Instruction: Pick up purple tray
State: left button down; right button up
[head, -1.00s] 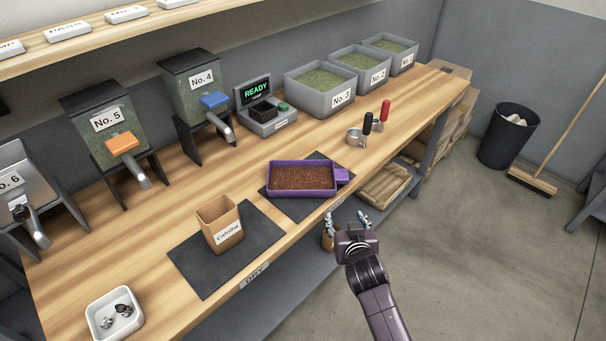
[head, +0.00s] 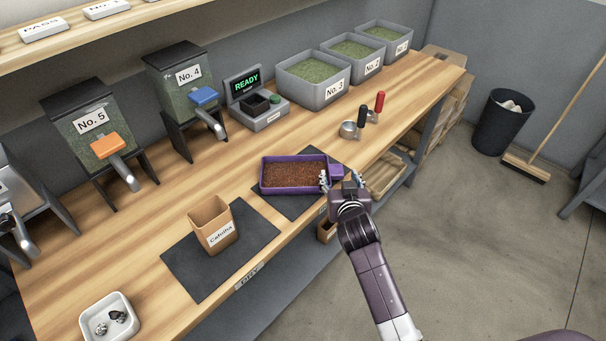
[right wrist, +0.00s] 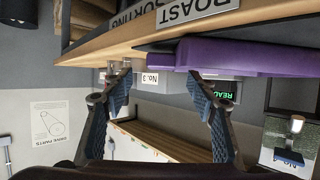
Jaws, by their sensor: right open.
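The purple tray (head: 293,191), filled with brown granules, lies on a dark mat (head: 259,204) near the bench's front edge. Its purple handle block (head: 336,171) sticks out from its right end. My right gripper (head: 341,180) is open at the tray's right end, by the handle, with nothing between its fingers. In the right wrist view the picture is upside down; the purple tray (right wrist: 250,57) shows above the right finger of the open gripper (right wrist: 158,92). I cannot tell whether a finger touches it. My left gripper is not in view.
A tan Catolha cup (head: 212,224) stands on another dark mat (head: 246,252) left of the tray. A scale (head: 257,104) reads READY at the back.

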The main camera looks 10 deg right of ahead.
aim_at(336, 169)
jog(key=x, duration=0.4)
jog(key=shift+f+p, duration=0.2)
jog(key=shift+p, duration=0.2)
jog(key=shift+w+f, duration=0.1)
jog(key=shift+w, duration=0.2)
jog(key=shift+w+f, duration=0.15)
jog(key=shift+w, duration=0.1)
jog(key=c, duration=1.2)
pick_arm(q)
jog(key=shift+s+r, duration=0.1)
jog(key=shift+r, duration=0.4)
pick_arm(e)
jog(key=shift+c, duration=0.9)
jog(key=shift+r, duration=0.2)
